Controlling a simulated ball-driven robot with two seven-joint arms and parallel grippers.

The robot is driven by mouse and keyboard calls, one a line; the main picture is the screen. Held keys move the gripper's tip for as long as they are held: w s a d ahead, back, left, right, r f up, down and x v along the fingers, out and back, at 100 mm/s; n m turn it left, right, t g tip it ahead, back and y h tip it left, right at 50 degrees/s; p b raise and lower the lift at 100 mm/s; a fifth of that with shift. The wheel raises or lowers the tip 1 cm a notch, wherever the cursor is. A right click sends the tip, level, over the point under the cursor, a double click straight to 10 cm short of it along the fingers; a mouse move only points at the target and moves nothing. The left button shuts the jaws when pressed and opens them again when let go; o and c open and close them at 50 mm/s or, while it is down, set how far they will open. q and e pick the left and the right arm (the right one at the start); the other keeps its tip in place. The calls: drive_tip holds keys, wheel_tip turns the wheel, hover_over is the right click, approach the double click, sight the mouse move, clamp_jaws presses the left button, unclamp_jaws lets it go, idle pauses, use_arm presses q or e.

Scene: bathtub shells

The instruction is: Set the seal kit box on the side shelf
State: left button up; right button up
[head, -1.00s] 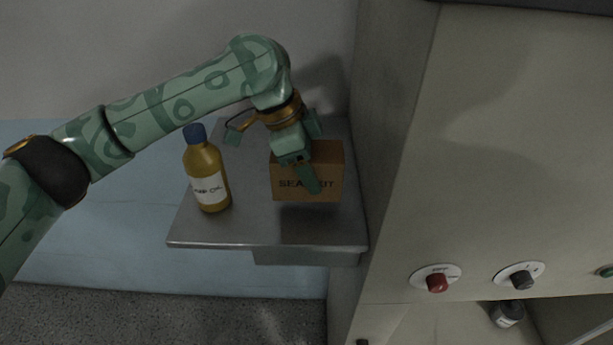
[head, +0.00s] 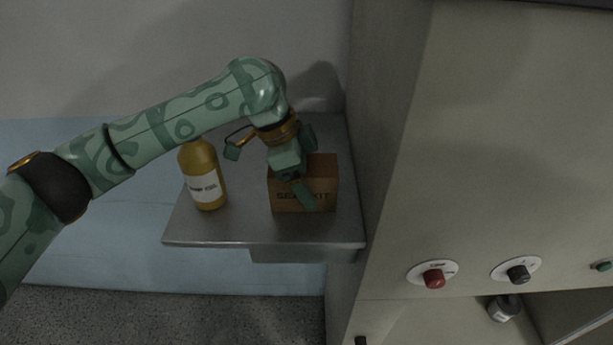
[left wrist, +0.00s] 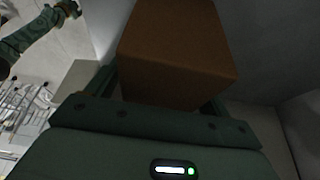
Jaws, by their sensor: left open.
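The seal kit box (head: 325,178), a brown carton with dark lettering on its front, sits upright on the grey metal side shelf (head: 250,222), right of a bottle. My left gripper (head: 305,168) is at the box from above and behind. Its fingers are open, one across the front face and the other at the back, so the box is between them. The front finger covers part of the lettering. In the left wrist view the box (left wrist: 178,50) fills the space beyond the palm, between the fingers.
A yellow oil bottle (head: 202,172) stands on the shelf's left part; my arm hides its cap. A tall beige panel with a red knob (head: 434,278) and a dark knob (head: 518,274) rises close on the right. Bare shelf lies in front of the box.

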use_arm(q)
drive_tip(key=v, duration=1.2)
drive_tip(key=shift+p, duration=0.35)
